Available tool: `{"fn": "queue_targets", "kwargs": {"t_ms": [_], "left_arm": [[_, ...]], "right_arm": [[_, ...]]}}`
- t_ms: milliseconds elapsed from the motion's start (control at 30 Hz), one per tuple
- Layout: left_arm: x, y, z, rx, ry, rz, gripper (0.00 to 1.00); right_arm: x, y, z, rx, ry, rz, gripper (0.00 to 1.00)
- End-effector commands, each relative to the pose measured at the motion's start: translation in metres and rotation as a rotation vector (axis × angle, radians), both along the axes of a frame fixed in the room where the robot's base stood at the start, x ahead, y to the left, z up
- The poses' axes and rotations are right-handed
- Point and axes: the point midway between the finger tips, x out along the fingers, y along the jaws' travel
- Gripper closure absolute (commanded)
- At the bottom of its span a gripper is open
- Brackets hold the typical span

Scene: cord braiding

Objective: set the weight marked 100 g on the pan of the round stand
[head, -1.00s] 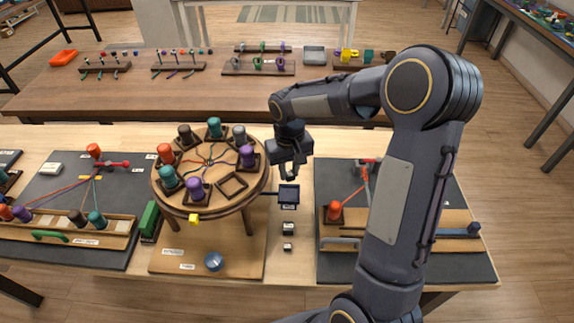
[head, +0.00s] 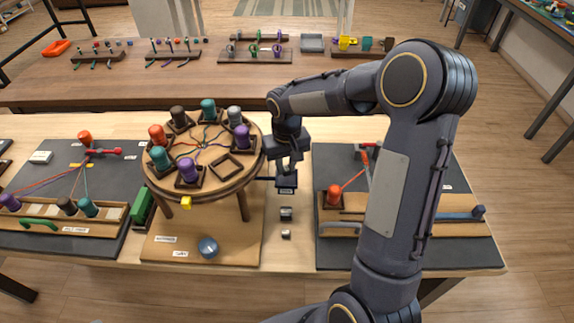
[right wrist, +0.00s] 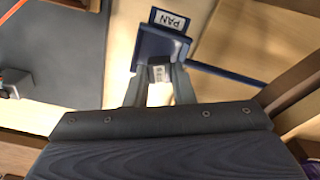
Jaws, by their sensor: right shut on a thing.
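My right gripper (head: 287,170) is over the small dark blue pan (head: 286,183) on the arm at the right side of the round stand (head: 205,192). In the right wrist view my gripper (right wrist: 160,85) is shut on a small pale weight (right wrist: 160,73). Its label is too small to read. The weight is over the inner part of the blue pan (right wrist: 152,47), whose tab reads PAN. I cannot tell whether it touches the pan. My left gripper is not in view.
Two smaller weights (head: 286,214) (head: 286,234) stand on the table in front of the pan. Several coloured bobbins stand on the round stand's top. A dark board (head: 400,250) with an orange bobbin lies to the right.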

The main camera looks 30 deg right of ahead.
Motion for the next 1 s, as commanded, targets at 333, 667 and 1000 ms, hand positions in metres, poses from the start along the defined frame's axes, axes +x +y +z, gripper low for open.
{"fn": "queue_targets", "kwargs": {"t_ms": [333, 667, 1000], "left_arm": [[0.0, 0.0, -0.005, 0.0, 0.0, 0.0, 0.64], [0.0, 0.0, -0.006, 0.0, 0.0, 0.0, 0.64], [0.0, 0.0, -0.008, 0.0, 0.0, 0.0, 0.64]], "right_arm": [[-0.011, -0.003, -0.021, -0.008, 0.046, 0.003, 0.61], [-0.011, -0.004, -0.021, -0.009, 0.047, 0.002, 0.52], [-0.01, -0.002, 0.029, -0.007, 0.017, 0.0, 0.52]]}}
